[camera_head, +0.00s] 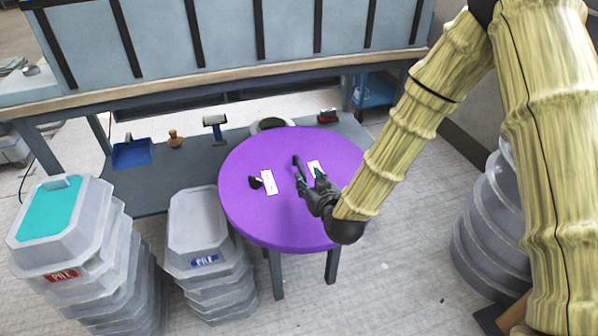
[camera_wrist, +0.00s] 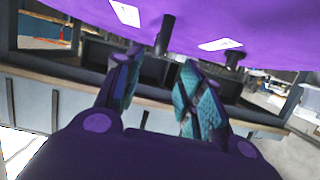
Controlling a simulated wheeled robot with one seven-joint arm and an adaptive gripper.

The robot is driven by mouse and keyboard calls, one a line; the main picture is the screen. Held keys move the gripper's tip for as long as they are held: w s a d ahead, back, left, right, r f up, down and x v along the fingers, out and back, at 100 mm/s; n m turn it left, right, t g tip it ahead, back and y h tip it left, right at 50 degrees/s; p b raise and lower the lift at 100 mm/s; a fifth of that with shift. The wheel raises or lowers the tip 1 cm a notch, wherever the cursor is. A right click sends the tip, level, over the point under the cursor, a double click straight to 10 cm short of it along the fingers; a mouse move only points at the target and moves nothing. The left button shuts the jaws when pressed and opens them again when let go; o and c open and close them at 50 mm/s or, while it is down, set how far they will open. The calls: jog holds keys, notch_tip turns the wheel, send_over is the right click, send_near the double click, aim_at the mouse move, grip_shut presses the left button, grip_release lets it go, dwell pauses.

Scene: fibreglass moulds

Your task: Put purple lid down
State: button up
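A wide, round purple top (camera_head: 250,215) is the only purple lid-like thing I see. It lies level over dark legs, and I cannot tell whether it is a separate lid. It has two white labels and small black knobs, one knob (camera_head: 255,183) left of the left label. My gripper (camera_head: 306,167) is over its right half, with fingers spread and nothing held. In the wrist view the purple surface (camera_wrist: 270,40) runs across the top. A black post (camera_wrist: 165,35) shows beyond and between the open fingertips (camera_wrist: 160,73); a second knob (camera_wrist: 235,60) is to the right.
Stacked grey bins stand at the left, one with a teal top (camera_head: 50,208), another labelled blue (camera_head: 197,222). A long workbench (camera_head: 230,77) runs behind, with a blue dustpan (camera_head: 132,153) and brush (camera_head: 215,128) below. Grey stacked containers (camera_head: 490,235) stand right. Floor in front is clear.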

aim_at(301, 168)
jog(key=x, duration=0.4)
jog(key=shift+w+d, duration=0.15)
jog(key=shift+d, duration=0.05)
jog(key=shift+b+x, duration=0.45)
jog(key=shift+x, duration=2.25)
grip_shut()
jog(key=shift+r, duration=0.15)
